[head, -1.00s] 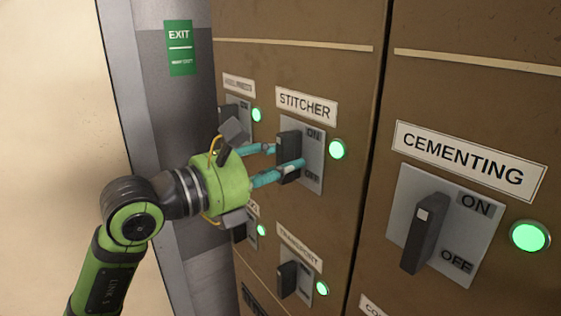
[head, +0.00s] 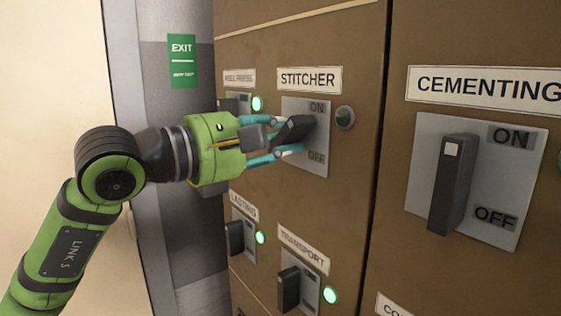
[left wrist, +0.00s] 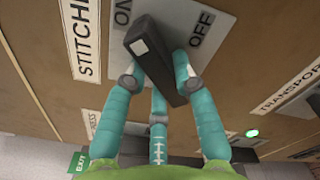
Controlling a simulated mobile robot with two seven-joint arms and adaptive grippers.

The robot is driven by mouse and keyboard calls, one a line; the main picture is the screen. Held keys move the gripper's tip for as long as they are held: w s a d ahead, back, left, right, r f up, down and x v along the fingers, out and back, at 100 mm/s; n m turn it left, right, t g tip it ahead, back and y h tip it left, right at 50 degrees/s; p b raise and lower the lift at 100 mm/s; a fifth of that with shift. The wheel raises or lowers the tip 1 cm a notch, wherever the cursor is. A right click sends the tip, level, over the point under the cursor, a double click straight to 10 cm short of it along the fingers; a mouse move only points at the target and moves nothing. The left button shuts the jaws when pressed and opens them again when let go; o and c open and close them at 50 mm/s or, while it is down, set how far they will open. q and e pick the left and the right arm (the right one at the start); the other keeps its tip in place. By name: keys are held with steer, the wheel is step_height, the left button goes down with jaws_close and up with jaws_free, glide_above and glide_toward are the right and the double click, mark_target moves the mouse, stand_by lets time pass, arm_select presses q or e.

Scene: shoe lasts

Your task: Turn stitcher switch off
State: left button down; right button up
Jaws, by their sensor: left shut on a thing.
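The stitcher switch (head: 296,130) is a dark handle on a grey plate (head: 318,166) marked ON and OFF, under the STITCHER label (head: 308,79). The handle is turned aslant across the plate. The stitcher lamp (head: 345,117) beside it is dark. My left gripper (head: 284,137) reaches in from the left with its teal fingers shut on the handle. In the left wrist view the handle (left wrist: 155,60) lies between the fingers, slanting between the ON and OFF marks. My right gripper is not in view.
The cementing switch (head: 451,186) stands out from the cabinet at the right. The lasting switch (head: 235,238) and transport switch (head: 289,289) are below, with green lamps lit. Another switch sits behind my gripper at upper left. A green exit sign (head: 182,61) hangs at the back.

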arm_select(q)
steer(key=m+b, duration=0.3)
steer(key=m, duration=0.1)
steer(key=shift+m, duration=0.3)
steer(key=shift+s+r+m+b, duration=0.15)
steer(key=shift+m+b, duration=0.2)
steer(key=shift+m, duration=0.65)
steer(key=shift+w+r+m+b, duration=0.15)
steer(key=shift+m+b, duration=0.2)
steer(key=shift+m, duration=0.65)
steer(key=shift+s+d, duration=0.1)
steer(key=c, duration=1)
jaws_free()
steer(key=v, duration=1.2)
